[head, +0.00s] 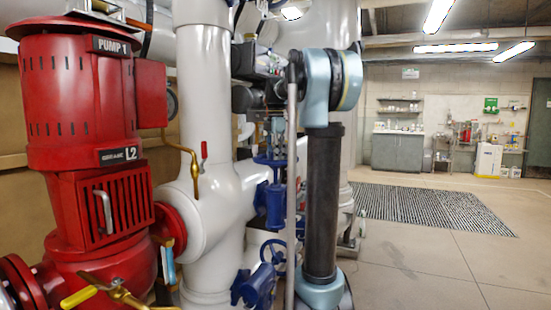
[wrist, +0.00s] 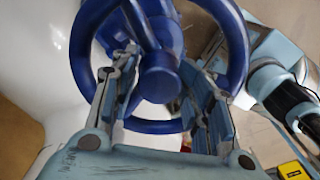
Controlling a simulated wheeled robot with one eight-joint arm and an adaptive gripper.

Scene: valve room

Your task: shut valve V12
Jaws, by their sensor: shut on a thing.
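A blue handwheel (wrist: 239,55) with a round central hub fills the upper middle of the wrist view. My gripper (wrist: 160,68) reaches onto it, with one finger on each side of the hub, shut on the wheel. The exact contact at the fingertips is partly hidden by the fingers and rim. In the head view, my gripper (head: 276,147) points down at a flat-lying blue handwheel (head: 268,162) on a blue valve body (head: 273,200). No V12 label is readable in either view.
Another blue handwheel (head: 272,251) sits lower down. A white vertical pipe (head: 205,110) and red pump (head: 80,100) stand to the left. Open floor (head: 430,255) and a grating (head: 430,207) lie to the right.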

